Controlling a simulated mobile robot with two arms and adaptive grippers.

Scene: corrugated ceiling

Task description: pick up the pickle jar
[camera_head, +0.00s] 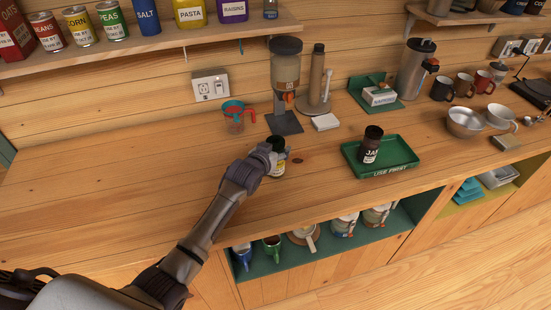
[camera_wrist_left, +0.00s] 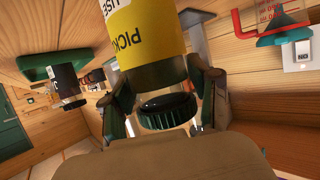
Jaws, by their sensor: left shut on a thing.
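The pickle jar (camera_head: 280,168) has a dark lid and a yellow label. It is over the wooden counter (camera_head: 150,190), left of the green tray. My left gripper (camera_head: 268,157) is shut on it near the top. In the left wrist view, the pickle jar (camera_wrist_left: 148,38) appears upside down, its label partly reading "PICK", with its black lid (camera_wrist_left: 167,110) between the fingers of the left gripper (camera_wrist_left: 165,90). I cannot tell whether the base touches the counter. My right gripper is not in view.
A green tray (camera_head: 401,167) holds a dark jam jar (camera_head: 371,146) to the right. A measuring cup (camera_head: 235,116) and a coffee grinder (camera_head: 285,75) stand behind. A shelf (camera_head: 150,48) with cans hangs above. The counter's left part is clear.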

